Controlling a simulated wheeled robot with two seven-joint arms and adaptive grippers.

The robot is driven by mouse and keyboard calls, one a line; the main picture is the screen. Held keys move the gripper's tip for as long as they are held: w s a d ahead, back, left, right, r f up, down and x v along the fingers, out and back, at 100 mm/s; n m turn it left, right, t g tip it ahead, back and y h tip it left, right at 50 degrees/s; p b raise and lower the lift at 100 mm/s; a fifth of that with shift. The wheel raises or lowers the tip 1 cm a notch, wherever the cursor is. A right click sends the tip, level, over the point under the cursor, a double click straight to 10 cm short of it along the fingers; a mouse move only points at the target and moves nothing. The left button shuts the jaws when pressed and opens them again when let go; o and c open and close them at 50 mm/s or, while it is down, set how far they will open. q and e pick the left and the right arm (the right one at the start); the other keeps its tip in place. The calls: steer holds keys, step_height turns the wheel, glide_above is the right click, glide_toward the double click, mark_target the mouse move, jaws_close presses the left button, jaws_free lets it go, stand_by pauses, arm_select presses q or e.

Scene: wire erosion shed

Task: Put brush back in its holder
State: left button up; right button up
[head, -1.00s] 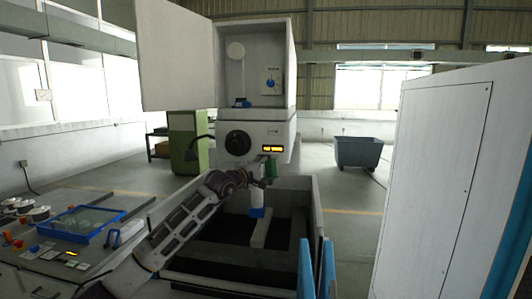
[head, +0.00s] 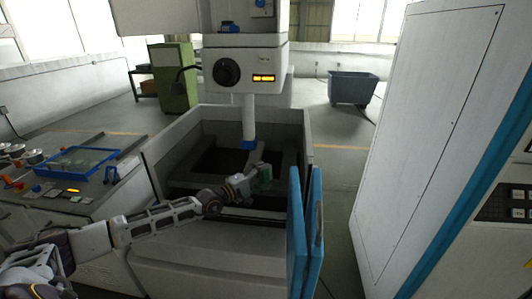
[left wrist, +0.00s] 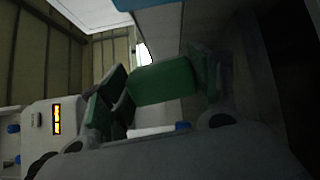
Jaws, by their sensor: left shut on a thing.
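My left gripper (head: 256,180) reaches in from the left over the open tank of the machine. I cannot make out the brush holder in either view. My right gripper is not in view.
The tank's grey walls (head: 307,150) surround the work space. Blue upright panels (head: 296,235) stand at its right front. A control desk (head: 45,215) with a blue-rimmed tray (head: 52,174) is at left. A tall grey cabinet (head: 425,140) stands at right. A grey bin (head: 352,88) is behind.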

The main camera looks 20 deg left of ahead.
arm_select(q)
steer(key=s+d+f, duration=0.2)
steer(key=s+f, duration=0.5)
steer(key=s, duration=0.1)
steer(key=s+d+f, duration=0.2)
steer(key=s+f, duration=0.5)
steer(key=s, duration=0.1)
steer(key=s+d+f+n+t+y+b, duration=0.1)
steer(key=d+f+n+y, duration=0.1)
steer(key=d+n+y, duration=0.3)
steer(key=shift+d+f+t+y, duration=0.3)
steer(key=shift+d+y, duration=0.4)
steer(key=shift+y, duration=0.5)
steer(key=shift+s, duration=0.1)
